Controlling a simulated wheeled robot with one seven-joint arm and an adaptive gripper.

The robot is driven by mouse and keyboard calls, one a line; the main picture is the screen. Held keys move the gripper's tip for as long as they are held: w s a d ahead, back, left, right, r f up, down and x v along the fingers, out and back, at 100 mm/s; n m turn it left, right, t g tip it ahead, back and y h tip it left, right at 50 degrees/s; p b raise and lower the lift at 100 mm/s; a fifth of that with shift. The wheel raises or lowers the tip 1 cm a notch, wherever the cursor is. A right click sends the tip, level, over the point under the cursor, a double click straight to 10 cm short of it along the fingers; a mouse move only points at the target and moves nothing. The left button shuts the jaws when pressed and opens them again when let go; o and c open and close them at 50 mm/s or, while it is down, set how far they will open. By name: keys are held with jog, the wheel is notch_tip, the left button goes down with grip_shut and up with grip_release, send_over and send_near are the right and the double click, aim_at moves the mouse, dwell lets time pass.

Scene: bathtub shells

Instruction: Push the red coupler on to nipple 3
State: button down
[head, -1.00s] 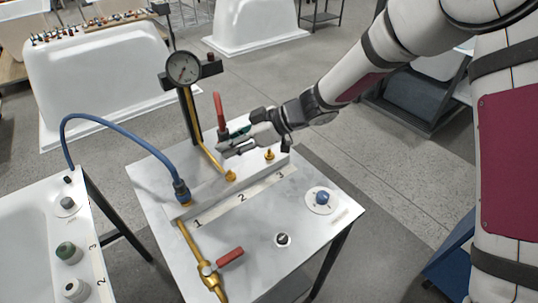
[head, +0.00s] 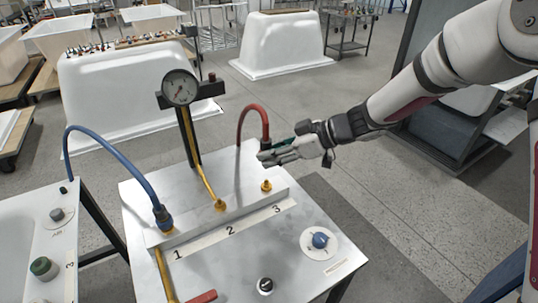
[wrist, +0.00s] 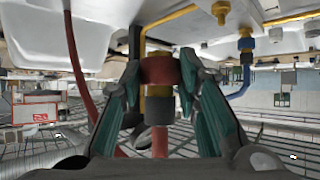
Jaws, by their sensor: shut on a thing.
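My gripper (head: 264,158) is shut on the red coupler (wrist: 159,71) at the end of a red hose (head: 240,128). The wrist view shows the coupler between the two teal finger pads; in the head view the fingers mostly hide it. The gripper is above brass nipple 3 (head: 266,186) in the head view, with a visible gap between. Nipple 3 stands bare on the raised block, by the label 3. Nipple 2 (head: 220,205) has a yellow pipe behind it. A blue coupler (head: 164,219) sits at position 1.
A pressure gauge (head: 179,88) on a post stands behind the block. A blue hose (head: 112,138) arches left. A blue knob (head: 320,240) and a red valve handle (head: 203,297) are nearer the front. White tub shells (head: 125,90) stand behind.

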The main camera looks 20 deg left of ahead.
jog(key=shift+f+b, duration=1)
jog(key=shift+f, duration=1.9)
jog(key=shift+f+b, duration=0.3)
jog(key=shift+f, duration=1.15)
dwell(0.5)
jog(key=c, duration=1.1)
grip_release()
jog(key=shift+d, duration=0.1)
jog(key=v, duration=1.2)
jog(key=shift+s, duration=0.15)
